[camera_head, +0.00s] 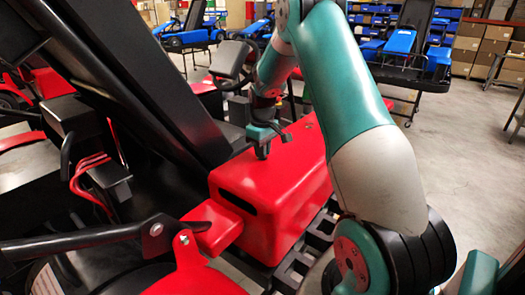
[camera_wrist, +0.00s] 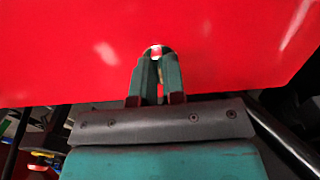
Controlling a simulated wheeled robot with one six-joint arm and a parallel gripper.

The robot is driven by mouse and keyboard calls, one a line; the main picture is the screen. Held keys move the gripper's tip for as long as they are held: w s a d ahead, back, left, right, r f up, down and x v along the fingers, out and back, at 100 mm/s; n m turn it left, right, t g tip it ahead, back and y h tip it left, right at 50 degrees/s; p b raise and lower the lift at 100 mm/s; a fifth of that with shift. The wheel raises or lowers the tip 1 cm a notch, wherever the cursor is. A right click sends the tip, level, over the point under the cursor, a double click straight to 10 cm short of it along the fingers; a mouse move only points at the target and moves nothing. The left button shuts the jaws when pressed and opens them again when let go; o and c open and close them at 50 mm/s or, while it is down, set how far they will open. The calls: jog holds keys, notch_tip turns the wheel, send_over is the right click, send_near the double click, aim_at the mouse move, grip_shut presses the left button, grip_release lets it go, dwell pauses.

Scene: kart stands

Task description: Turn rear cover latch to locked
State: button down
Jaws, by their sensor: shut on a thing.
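The red rear cover (camera_head: 283,190) lies at the middle of the head view, and its red surface (camera_wrist: 75,50) fills the upper part of the wrist view. My gripper (camera_head: 262,152) points down at the cover's top, near its far left edge. In the wrist view my gripper's two fingers (camera_wrist: 157,68) are close together, shut on the latch (camera_wrist: 157,50). Only a small pale, rounded bit of the latch shows at the fingertips; the rest is hidden between the fingers. I cannot tell which way the latch is turned.
A black slanted panel (camera_head: 130,75) rises just left of the cover. A black steering wheel (camera_head: 229,60) is behind it. Black bars and red cables (camera_head: 92,172) lie at the left. Other karts, blue bins and cartons stand far back. Grey floor is clear at the right.

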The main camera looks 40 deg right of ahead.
jog(key=m+b, duration=0.1)
jog(key=m, duration=0.3)
jog(key=shift+m, duration=0.3)
jog(key=m+b, duration=0.1)
jog(key=m, duration=0.3)
jog(key=shift+m, duration=0.3)
jog(key=m+b, duration=0.1)
jog(key=m, duration=0.3)
jog(key=shift+r+m, duration=0.1)
jog(key=shift+m, duration=2)
jog(key=c, duration=1.2)
grip_release()
